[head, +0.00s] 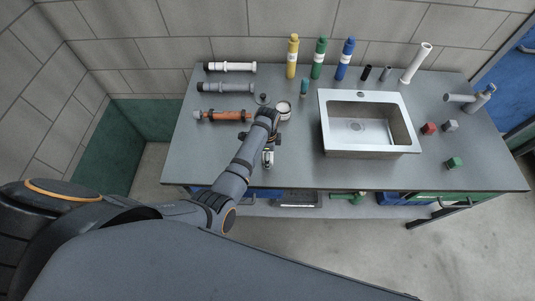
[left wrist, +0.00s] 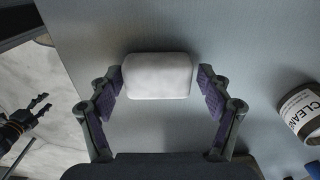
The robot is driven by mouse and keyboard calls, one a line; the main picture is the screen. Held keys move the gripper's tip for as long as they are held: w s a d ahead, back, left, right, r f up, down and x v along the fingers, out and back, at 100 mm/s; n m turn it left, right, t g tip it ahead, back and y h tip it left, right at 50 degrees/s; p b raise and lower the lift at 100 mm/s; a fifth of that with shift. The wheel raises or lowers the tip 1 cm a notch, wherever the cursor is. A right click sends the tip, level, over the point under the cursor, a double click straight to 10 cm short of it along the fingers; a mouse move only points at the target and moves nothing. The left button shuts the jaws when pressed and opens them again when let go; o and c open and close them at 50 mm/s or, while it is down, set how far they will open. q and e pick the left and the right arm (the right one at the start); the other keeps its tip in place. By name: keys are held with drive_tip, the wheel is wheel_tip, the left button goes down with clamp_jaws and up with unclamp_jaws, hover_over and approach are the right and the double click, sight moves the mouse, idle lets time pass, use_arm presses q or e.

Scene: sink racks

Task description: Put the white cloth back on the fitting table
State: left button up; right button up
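The white cloth (left wrist: 157,75) is a folded, rounded block over the grey table surface (left wrist: 160,125). My left gripper (left wrist: 160,78) has one finger on each side of it, spread wide. The left fingertip looks close against the cloth and a thin gap shows at the right one. In the head view the left gripper (head: 267,160) points down near the front edge of the fitting table (head: 220,155); the cloth is mostly hidden there. My right gripper (left wrist: 43,104) shows at the left of the left wrist view over the floor, its two fingers apart and empty.
A labelled can (left wrist: 303,110) stands right of the left gripper, also in the head view (head: 283,109). The sink (head: 365,125) is to the right. An orange-brown pipe (head: 223,115) lies at left. Bottles (head: 317,60) stand at the back. The front left tabletop is clear.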

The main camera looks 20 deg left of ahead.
use_arm(q)
drive_tip(key=shift+r, duration=0.45)
wheel_tip(320, 180, up, 3)
drive_tip(key=p, duration=0.4)
drive_tip(key=shift+r, duration=0.2)
wheel_tip(320, 180, up, 8)
drive_tip(key=shift+r, duration=0.1)
use_arm(e)
drive_tip(key=r, duration=0.2)
drive_tip(key=w+r, duration=0.1)
drive_tip(key=shift+w+r, duration=0.15)
drive_tip(key=shift+r, duration=0.2)
